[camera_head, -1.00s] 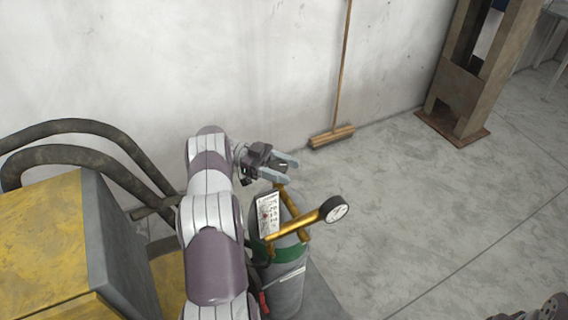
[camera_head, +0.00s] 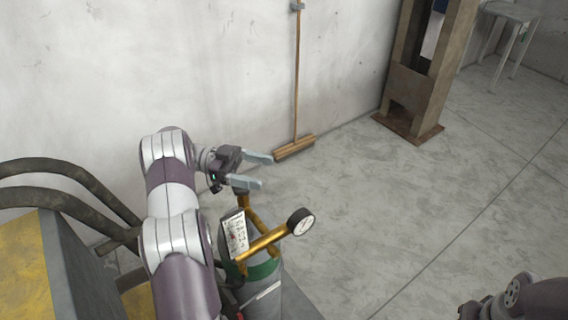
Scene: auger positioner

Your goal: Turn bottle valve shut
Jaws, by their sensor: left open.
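The gas bottle (camera_head: 262,296) stands upright at the lower middle, grey with a green shoulder. Brass valve fittings (camera_head: 262,243) rise from its top, with a round white-faced gauge (camera_head: 301,222) on the right end. A white printed label (camera_head: 236,234) hangs beside them. My left gripper (camera_head: 259,171) is open and empty, just above and behind the top of the brass fittings, its fingers pointing right. I cannot tell whether a finger touches the fitting below. My right arm shows at the lower right corner; its gripper is outside the picture.
A yellow and grey machine (camera_head: 52,270) with thick dark hoses (camera_head: 75,177) stands at the left. A broom (camera_head: 295,148) leans on the wall. A rusty steel post (camera_head: 421,75) and a pale stool (camera_head: 511,25) stand at the back right. The concrete floor at right is clear.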

